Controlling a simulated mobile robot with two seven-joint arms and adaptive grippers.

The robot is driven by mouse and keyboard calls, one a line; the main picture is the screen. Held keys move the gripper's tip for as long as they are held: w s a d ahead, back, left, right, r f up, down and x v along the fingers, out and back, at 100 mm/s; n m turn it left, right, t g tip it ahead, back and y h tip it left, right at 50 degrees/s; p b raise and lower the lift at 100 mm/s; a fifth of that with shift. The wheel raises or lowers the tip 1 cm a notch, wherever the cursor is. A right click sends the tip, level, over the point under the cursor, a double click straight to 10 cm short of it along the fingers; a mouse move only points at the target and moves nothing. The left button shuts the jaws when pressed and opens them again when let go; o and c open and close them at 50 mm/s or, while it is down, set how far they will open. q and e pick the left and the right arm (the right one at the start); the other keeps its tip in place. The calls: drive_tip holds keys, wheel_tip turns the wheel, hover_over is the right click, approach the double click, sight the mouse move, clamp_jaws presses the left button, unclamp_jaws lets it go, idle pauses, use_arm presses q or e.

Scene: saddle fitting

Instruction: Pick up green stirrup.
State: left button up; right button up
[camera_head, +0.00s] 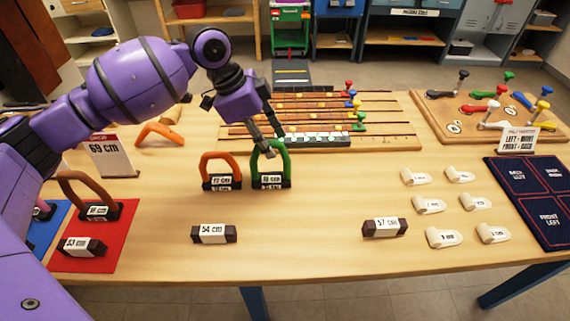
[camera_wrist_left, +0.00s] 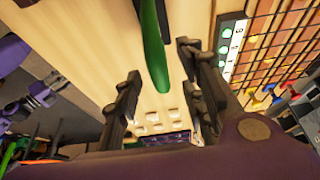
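The green stirrup (camera_head: 284,162) stands upright on the table in the head view, its dark labelled base facing me. My left gripper (camera_head: 263,143) is at the top of its arch, reaching down from behind and above. In the left wrist view the green arch (camera_wrist_left: 153,45) comes down between the two spread fingers of the left gripper (camera_wrist_left: 160,92). There is a visible gap on each side, so the gripper is open around or just beside the arch; exact depth is hard to tell. My right gripper is not in view.
An orange stirrup (camera_head: 204,168) stands close to the left of the green one. A strap rack (camera_head: 400,136) lies just behind. Dark labelled blocks (camera_head: 214,233) and (camera_head: 384,228) one more block sit in front. White tagged pieces (camera_head: 429,205) lie at right. The table's middle front is clear.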

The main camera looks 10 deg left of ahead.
use_arm(q)
drive_tip(key=shift+w+d+f, duration=0.1)
drive_tip(key=shift+d+f, duration=0.15)
drive_tip(key=shift+f, duration=0.45)
clamp_jaws()
drive_tip(key=shift+r, duration=0.15)
